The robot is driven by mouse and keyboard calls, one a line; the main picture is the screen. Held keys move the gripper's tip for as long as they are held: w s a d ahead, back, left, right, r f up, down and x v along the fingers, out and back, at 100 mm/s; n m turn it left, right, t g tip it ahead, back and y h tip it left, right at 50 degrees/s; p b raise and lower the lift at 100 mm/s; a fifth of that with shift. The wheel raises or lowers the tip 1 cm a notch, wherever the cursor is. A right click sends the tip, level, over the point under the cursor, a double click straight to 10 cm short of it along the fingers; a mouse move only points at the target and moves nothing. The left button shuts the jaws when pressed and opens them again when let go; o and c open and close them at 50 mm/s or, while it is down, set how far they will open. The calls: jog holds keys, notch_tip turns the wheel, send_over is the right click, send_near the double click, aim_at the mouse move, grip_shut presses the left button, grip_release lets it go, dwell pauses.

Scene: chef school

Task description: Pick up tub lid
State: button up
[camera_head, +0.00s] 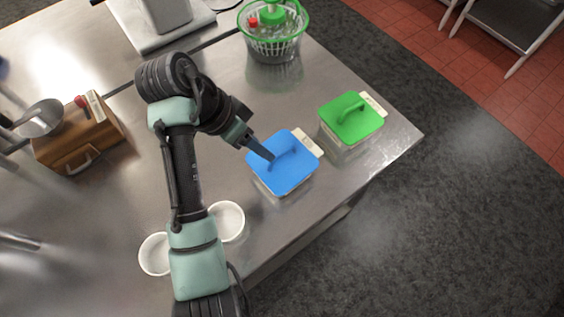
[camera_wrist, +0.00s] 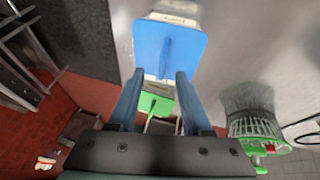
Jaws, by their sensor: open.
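A blue tub lid (camera_head: 284,165) with a raised handle sits on a clear tub on the steel counter. A green tub lid (camera_head: 352,117) sits on a second tub to its right and farther back. My gripper (camera_head: 266,154) is at the blue lid's upper left in the head view, its fingers overlapping the lid near the handle. In the wrist view the blue lid (camera_wrist: 168,50) lies beyond the open fingertips (camera_wrist: 157,80), its handle roughly in line with the gap. The green lid (camera_wrist: 152,104) shows between the fingers. Nothing is held.
Two white bowls (camera_head: 228,222) stand beside my arm. A green and clear salad spinner (camera_head: 273,42) stands at the back of the counter (camera_head: 345,75). A wooden box (camera_head: 80,140) and a pan (camera_head: 40,120) are at left. The counter's edge runs close by the tubs.

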jog(key=shift+x, duration=0.85)
jog(key=shift+w+p+x, duration=0.15)
jog(key=shift+p+x, duration=0.2)
jog(key=shift+x, duration=0.9)
jog(key=shift+w+p+x, duration=0.1)
jog(key=shift+p+x, duration=0.2)
jog(key=shift+x, duration=1)
grip_shut()
